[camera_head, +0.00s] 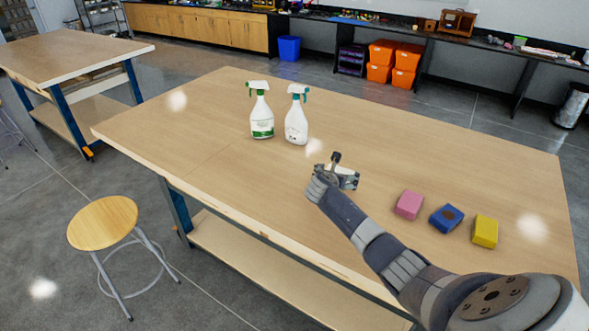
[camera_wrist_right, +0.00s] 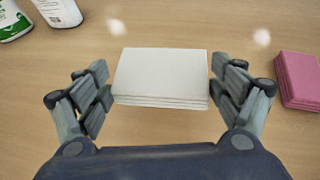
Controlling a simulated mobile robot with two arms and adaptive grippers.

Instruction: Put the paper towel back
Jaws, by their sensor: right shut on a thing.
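The paper towel (camera_wrist_right: 160,72) is a white, flat folded stack between the fingers of my right gripper (camera_wrist_right: 162,88) in the right wrist view. The gripper is shut on it, with one finger at each short side. In the head view my right gripper (camera_head: 338,172) is over the middle of the wooden table, and hides most of the towel. I cannot tell whether the towel touches the tabletop. My left gripper is not in view.
On the table (camera_head: 200,125), two spray bottles (camera_head: 262,115) (camera_head: 296,120) stand behind my right gripper. A pink block (camera_head: 409,204), a blue block (camera_head: 445,218) and a yellow block (camera_head: 485,231) lie to its right. The table's left part is clear. A stool (camera_head: 103,222) stands in front.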

